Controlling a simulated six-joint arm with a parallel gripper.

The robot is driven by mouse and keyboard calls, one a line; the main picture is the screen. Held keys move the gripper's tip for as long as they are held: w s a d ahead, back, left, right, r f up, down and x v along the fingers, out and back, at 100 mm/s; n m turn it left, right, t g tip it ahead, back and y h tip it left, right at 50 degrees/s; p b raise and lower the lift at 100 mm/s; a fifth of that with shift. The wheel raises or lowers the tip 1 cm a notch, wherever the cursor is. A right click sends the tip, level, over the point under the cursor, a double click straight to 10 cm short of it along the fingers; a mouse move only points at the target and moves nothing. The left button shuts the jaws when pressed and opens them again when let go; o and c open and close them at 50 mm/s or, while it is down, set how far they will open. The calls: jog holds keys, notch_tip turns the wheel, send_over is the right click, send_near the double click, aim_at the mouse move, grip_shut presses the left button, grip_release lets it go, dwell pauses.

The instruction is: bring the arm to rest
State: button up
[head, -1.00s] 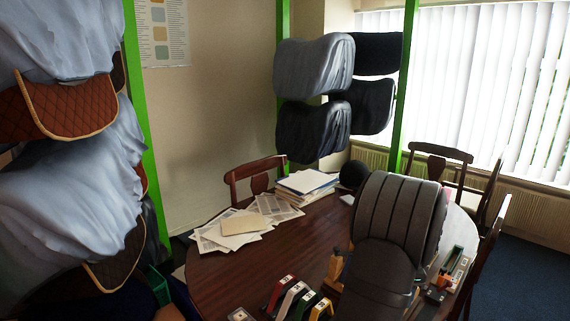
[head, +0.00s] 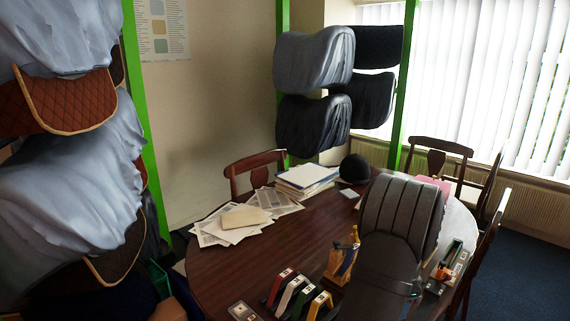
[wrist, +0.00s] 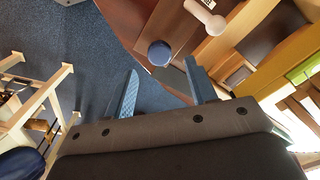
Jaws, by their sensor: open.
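My arm shows as a large dark grey ribbed link above the right half of the table in the head view. My gripper is hidden there behind the arm. In the wrist view my gripper (wrist: 161,67) shows two blue fingers set well apart, with nothing held between them. A round blue-topped thing (wrist: 160,53) appears beyond the gap between the fingertips, near the table edge. I cannot tell its distance from the fingers.
The round wooden table (head: 215,270) carries papers (head: 235,222), a book stack (head: 305,180), a black dome-shaped hat (head: 355,168), coloured arched pieces (head: 298,293) and a wooden stand (head: 341,262). Chairs (head: 440,160) surround it. Covered saddle racks (head: 60,200) stand left. Blue carpet (wrist: 70,40) lies below.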

notch_tip(320, 180, up, 12)
notch_tip(320, 180, down, 14)
jog(key=shift+f, duration=0.1)
dwell(0.4)
jog(key=shift+o, duration=0.4)
